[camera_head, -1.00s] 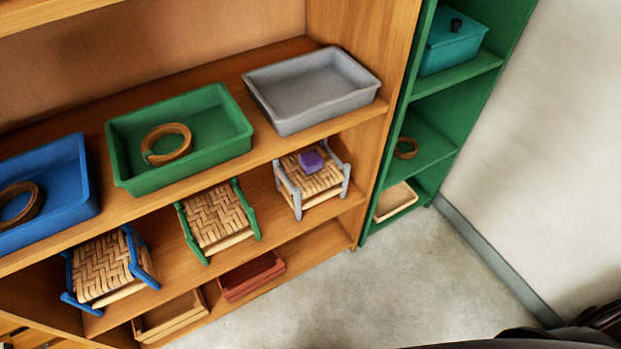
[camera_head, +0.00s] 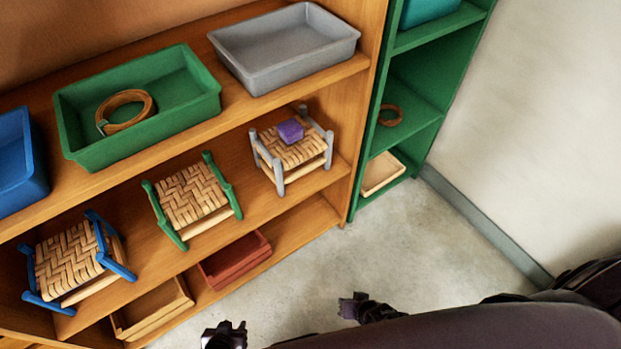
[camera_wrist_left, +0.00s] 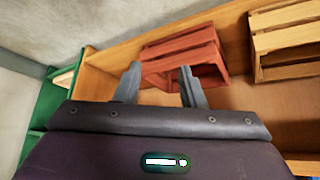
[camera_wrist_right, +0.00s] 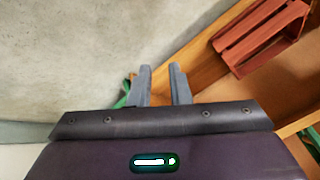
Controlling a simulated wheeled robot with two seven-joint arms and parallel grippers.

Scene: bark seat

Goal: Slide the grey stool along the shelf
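The grey stool (camera_head: 327,150), with grey legs and a woven straw seat, stands on the middle shelf at its right end. A purple block (camera_head: 291,130) sits on its seat. My left gripper (camera_head: 225,334) is at the bottom of the head view, low and in front of the shelf. Its fingers (camera_wrist_left: 160,88) are apart and empty in the left wrist view. My right gripper (camera_head: 363,308) is also low, over the floor. Its fingers (camera_wrist_right: 160,88) are apart by a narrower, empty gap. Neither gripper touches the stool.
A green stool (camera_head: 191,196) and a blue stool (camera_head: 70,263) stand left of it on the same shelf (camera_head: 267,208). Grey (camera_head: 284,45) and green (camera_head: 135,100) trays are above. A red crate (camera_head: 236,260) and wooden crate (camera_head: 155,308) lie below. A green cabinet (camera_head: 430,75) stands right.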

